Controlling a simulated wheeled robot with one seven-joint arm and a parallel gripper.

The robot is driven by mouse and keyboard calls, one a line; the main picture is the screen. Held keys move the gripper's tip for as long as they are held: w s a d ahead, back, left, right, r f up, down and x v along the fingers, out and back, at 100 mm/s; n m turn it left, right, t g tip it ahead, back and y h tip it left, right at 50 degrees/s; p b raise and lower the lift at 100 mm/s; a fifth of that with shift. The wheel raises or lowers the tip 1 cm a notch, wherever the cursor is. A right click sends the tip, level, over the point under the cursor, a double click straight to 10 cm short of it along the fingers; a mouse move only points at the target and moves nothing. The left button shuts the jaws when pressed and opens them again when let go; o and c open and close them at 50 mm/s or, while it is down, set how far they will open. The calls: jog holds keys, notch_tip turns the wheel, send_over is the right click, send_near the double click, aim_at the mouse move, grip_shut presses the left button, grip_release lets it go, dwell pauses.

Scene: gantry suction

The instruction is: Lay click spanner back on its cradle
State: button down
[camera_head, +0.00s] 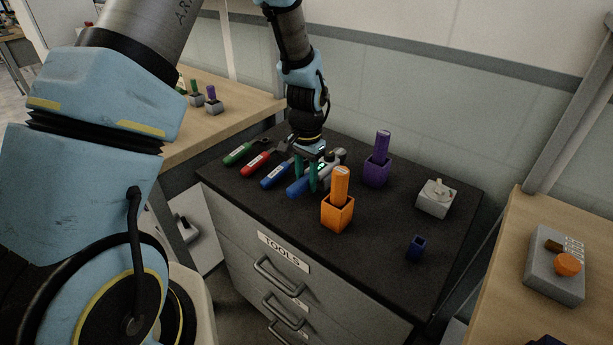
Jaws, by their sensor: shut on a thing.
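My gripper (306,184) points down over the black top of the tool cabinet, its teal fingers shut on a blue-handled tool. This tool, which I take for the click spanner (296,189), has its blue handle toward the lower left and a grey metal head (336,156) toward the upper right. The fingers hide its middle. I cannot tell whether it touches the surface. No cradle can be clearly made out; the area under the tool is partly hidden.
Green (238,155), red (256,164) and blue (276,176) handled tools lie left of my gripper. An orange holder (338,213) stands close in front, a purple holder (376,172) to the right. A grey block (436,203) and small navy cup (416,248) stand farther right.

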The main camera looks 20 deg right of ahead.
jog(key=shift+f, duration=0.15)
jog(key=c, duration=0.5)
grip_release()
notch_tip(320, 180, up, 12)
jog(key=b, duration=0.3)
jog(key=s+a+n, duration=0.1)
jog(key=a+n, duration=0.2)
jog(key=a, duration=0.7)
jog(key=s+a+n+t, duration=0.1)
jog(key=a+n, duration=0.3)
jog(key=a, duration=0.6)
jog(key=s+a+n, duration=0.2)
jog(key=a+n, duration=0.2)
jog(key=a, duration=0.6)
jog(key=shift+a+r+t, duration=0.1)
jog(key=shift+r+t, duration=0.2)
